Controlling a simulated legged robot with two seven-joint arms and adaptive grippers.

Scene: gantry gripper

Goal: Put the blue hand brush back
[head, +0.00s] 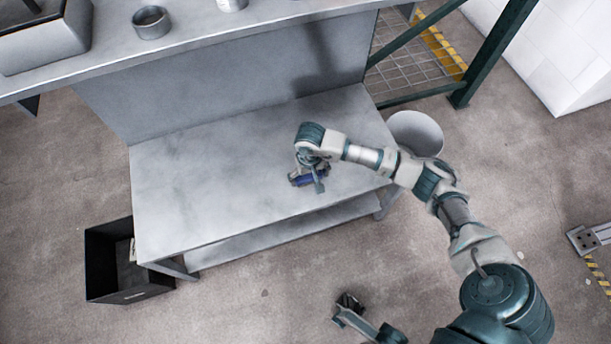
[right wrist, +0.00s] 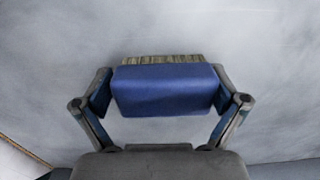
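The blue hand brush (head: 309,178) is at the front right part of the low grey table (head: 200,180). In the right wrist view its blue body (right wrist: 165,90) fills the middle, with tan bristles (right wrist: 165,59) along its far side. My right gripper (head: 314,174) is over the brush, pointing down, with one finger on each side of it. It also shows in the right wrist view (right wrist: 165,92); both fingers lie close along the brush's sides, and whether they press on it is unclear. My left gripper (head: 348,307) is low in the head view, away from the table, small and partly dark.
A black open bin (head: 110,260) stands on the floor left of the table. A pale round bucket (head: 416,130) stands by its right end. A higher bench (head: 220,35) behind holds a grey cup (head: 151,22). Most of the low tabletop is bare.

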